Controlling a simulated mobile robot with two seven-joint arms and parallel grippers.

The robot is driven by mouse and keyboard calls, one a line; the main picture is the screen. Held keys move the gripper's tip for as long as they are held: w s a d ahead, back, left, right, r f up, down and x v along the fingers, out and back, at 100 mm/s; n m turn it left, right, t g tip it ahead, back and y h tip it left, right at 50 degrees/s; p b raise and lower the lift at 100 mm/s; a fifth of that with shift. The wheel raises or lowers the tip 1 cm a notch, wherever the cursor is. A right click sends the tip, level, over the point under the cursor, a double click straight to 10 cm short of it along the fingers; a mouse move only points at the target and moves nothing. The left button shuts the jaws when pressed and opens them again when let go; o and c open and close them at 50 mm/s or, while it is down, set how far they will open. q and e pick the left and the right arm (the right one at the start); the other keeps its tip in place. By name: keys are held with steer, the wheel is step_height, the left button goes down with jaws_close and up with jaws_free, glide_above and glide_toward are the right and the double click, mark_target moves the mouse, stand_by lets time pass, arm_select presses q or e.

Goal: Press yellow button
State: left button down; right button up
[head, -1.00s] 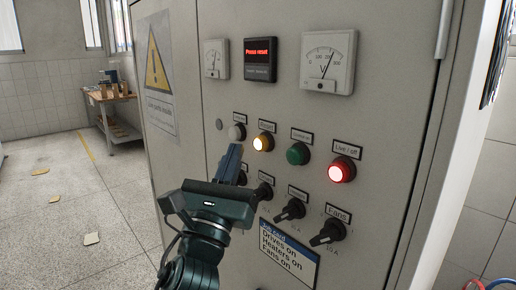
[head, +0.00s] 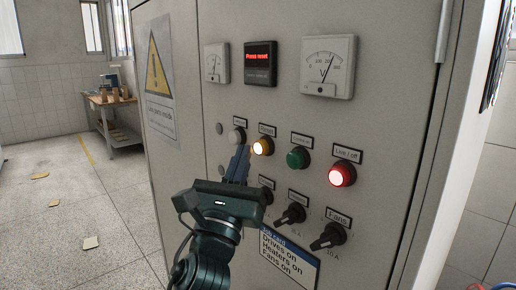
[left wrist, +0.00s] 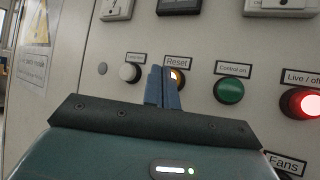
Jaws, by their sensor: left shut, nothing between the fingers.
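The yellow button (head: 263,146) is lit on the grey cabinet's front, between a white button (head: 237,135) and a green button (head: 297,157). In the left wrist view the yellow button (left wrist: 177,77) sits under a label reading "Reset" and is partly hidden by my fingers. My left gripper (head: 238,158) is shut and empty, its blue fingertips just below and left of the yellow button in the head view. I cannot tell whether the fingertips touch it. My right gripper is not in view.
A lit red button (head: 342,175) is to the right. Black rotary knobs (head: 290,214) and a job card (head: 289,258) are below. A display (head: 260,63) reading "Press reset" and two dial meters are above. A workbench (head: 115,120) stands at the back left. Floor at left is mostly open.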

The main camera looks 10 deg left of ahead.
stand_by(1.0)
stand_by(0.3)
arm_select(q)
steer(key=shift+w+d, duration=0.3)
steer(key=shift+w, duration=0.05)
steer(key=shift+w+d, duration=0.3)
steer(key=shift+w, duration=0.05)
stand_by(0.8)
steer(key=shift+s+a, duration=0.1)
steer(key=shift+s+a+p, duration=0.3)
steer(key=shift+s+a, duration=0.15)
steer(key=shift+s, duration=0.15)
